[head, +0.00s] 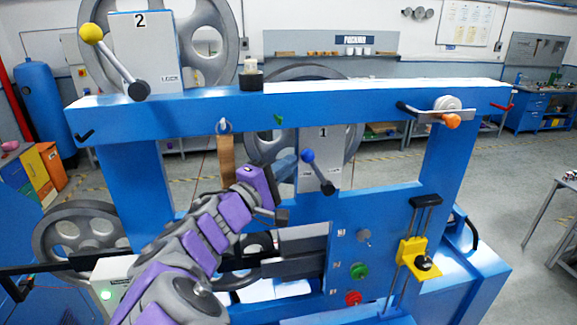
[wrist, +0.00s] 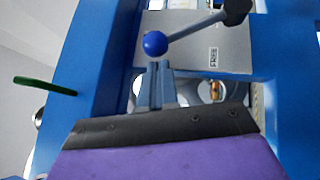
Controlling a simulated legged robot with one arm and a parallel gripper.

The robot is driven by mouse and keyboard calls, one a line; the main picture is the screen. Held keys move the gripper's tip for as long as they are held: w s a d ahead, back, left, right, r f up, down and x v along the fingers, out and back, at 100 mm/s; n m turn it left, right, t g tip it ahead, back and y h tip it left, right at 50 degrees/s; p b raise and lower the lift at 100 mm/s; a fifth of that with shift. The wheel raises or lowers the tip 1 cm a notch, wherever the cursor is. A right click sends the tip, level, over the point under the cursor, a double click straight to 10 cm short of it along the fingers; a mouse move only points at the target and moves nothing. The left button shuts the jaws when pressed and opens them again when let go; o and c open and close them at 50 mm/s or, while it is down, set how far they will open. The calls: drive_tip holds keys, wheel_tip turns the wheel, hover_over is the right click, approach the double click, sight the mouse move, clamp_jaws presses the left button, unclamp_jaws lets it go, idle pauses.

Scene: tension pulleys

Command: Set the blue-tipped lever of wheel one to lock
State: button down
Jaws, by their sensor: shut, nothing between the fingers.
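The lever of wheel one (head: 318,172) has a blue ball tip (head: 307,155) and a dark pivot at its lower right, on the grey box marked 1 (head: 312,142). The lever leans up and left from its pivot. In the wrist view the blue ball (wrist: 154,43) is just past my fingertips, and the rod runs right to the dark pivot (wrist: 236,11). A FREE label (wrist: 213,57) shows on the box there. My gripper (head: 292,162) is shut and empty, left of the ball; its fingers also show in the wrist view (wrist: 154,68). I cannot tell whether they touch the ball.
A blue beam (head: 300,100) of the machine frame runs above my gripper. A yellow-tipped lever (head: 115,60) stands on the box marked 2, upper left. An orange-tipped handle (head: 451,121) is at right. A green-tipped hook (wrist: 45,84) shows in the wrist view.

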sight(314, 157)
drive_tip(key=d+r+m+g, duration=0.1)
drive_tip(key=d+r+m+g+y, duration=0.1)
drive_tip(key=d, duration=0.1)
drive_tip(key=shift+w+r+p, duration=0.25)
drive_tip(key=shift+w+p, duration=0.05)
drive_tip(key=shift+p, duration=0.1)
drive_tip(key=shift+w+d+r, duration=0.25)
drive_tip(key=shift+d+r, duration=0.1)
drive_tip(key=shift+d, duration=0.25)
drive_tip(key=shift+w+d+r, duration=0.2)
drive_tip(key=shift+d+r, duration=0.15)
drive_tip(key=shift+d, duration=0.2)
drive_tip(key=shift+d+r+g+y, duration=0.15)
drive_tip(key=shift+d+g+y, duration=0.1)
drive_tip(key=shift+g+y, duration=0.05)
drive_tip(key=w+d+m+g+y+p, duration=0.1)
drive_tip(key=d+m+g+y+p, duration=0.3)
drive_tip(key=d+y, duration=0.2)
drive_tip(key=shift+w+r, duration=0.15)
drive_tip(key=shift+w, duration=0.2)
drive_tip(key=shift+d, duration=0.15)
